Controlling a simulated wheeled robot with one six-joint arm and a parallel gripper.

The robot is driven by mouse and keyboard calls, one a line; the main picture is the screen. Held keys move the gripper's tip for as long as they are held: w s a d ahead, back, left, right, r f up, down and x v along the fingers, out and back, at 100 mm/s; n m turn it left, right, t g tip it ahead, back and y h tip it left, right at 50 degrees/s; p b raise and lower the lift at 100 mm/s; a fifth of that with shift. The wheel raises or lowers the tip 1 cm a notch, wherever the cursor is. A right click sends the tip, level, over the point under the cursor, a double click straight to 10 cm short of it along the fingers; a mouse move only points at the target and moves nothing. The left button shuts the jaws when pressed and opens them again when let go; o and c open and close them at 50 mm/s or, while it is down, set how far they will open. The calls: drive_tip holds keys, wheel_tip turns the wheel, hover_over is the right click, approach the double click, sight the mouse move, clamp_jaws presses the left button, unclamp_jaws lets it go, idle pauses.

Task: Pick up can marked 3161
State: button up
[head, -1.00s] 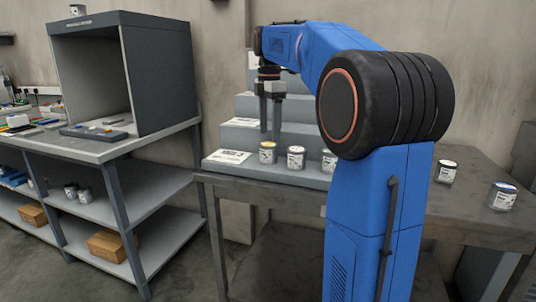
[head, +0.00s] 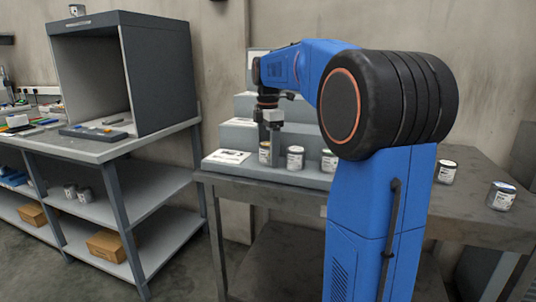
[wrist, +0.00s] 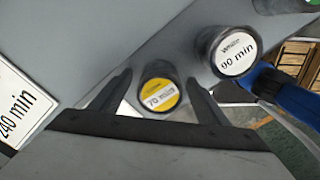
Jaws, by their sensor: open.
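My gripper (head: 268,146) is open and points down at the bottom step of the grey stepped stand (head: 228,172). A can with a yellow lid (head: 264,157) stands there, partly hidden by a finger. In the wrist view this can (wrist: 160,92) lies between the two spread fingers of my gripper (wrist: 160,80), with gaps at both sides. Its lid label appears to read "70 min". A white-lidded can (wrist: 232,52), labelled "90 min", is just right of the right finger. No marking 3161 is readable on any can.
More cans stand close by on the same step: a white-lidded can (head: 295,158) and another (head: 328,161) beside my arm. A card (head: 228,157) lies to the left. Two cans (head: 445,171) (head: 502,196) stand on the bench at right. A grey booth (head: 155,75) is at left.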

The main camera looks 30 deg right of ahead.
drive_tip(key=c, duration=1.2)
drive_tip(key=shift+c, duration=0.2)
